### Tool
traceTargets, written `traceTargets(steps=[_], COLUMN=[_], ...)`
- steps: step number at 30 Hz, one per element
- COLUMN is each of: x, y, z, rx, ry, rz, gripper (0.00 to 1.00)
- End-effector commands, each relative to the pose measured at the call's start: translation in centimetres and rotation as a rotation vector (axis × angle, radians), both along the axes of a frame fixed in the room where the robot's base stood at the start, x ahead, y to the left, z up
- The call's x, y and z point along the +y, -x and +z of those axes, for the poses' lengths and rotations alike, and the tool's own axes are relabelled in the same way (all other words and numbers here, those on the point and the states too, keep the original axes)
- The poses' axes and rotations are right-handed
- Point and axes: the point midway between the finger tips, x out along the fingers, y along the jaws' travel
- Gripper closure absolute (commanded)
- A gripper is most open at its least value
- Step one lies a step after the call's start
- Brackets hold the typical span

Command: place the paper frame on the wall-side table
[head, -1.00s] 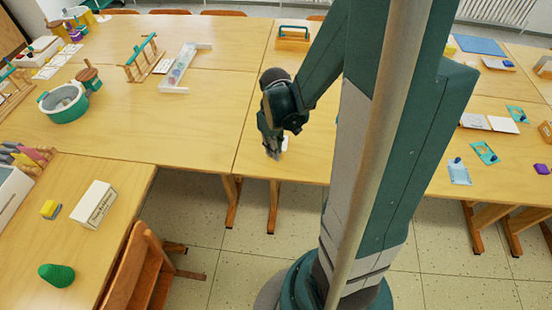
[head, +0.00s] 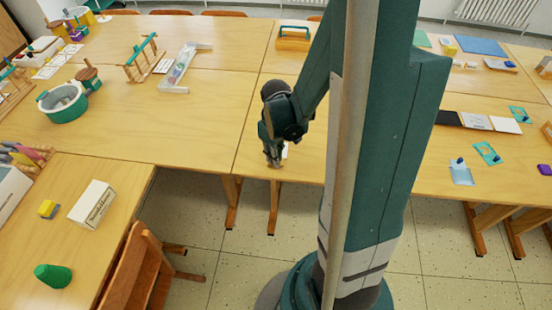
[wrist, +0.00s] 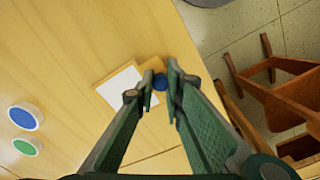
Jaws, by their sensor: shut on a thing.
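My gripper (head: 274,161) is low over the front edge of the middle wooden table in the head view. In the wrist view its two fingers (wrist: 164,82) are closed around a blue knob (wrist: 160,83). The knob goes with a small flat piece, white with a tan edge, which looks like the paper frame (wrist: 122,90). Only a sliver of white shows beside the fingers in the head view. I cannot tell whether the piece touches the tabletop. Which table is the wall-side one is not clear; tables continue right (head: 425,178) behind my arm.
Cards and small knobbed frames (head: 487,153) lie on the right table. A teal pot (head: 63,102), a clear tray (head: 181,67) and a white box (head: 93,204) stand left. Blue (wrist: 25,116) and green (wrist: 27,147) discs show in the wrist view. A chair (head: 128,270) stands front left.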

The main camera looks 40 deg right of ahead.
Motion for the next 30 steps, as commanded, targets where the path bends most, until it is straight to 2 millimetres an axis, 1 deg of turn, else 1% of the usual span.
traceTargets(steps=[9,14,15,18,30], x=[0.0,0.0,0.0,0.0,0.0], y=[0.0,0.0,0.0,0.0,0.0], z=[-0.1,-0.47,-0.41,-0.37,-0.25], rx=[0.0,0.0,0.0,0.0,0.0], ry=[0.0,0.0,0.0,0.0,0.0], rz=[0.0,0.0,0.0,0.0,0.0], gripper=[0.99,0.99,0.85,0.74,0.74])
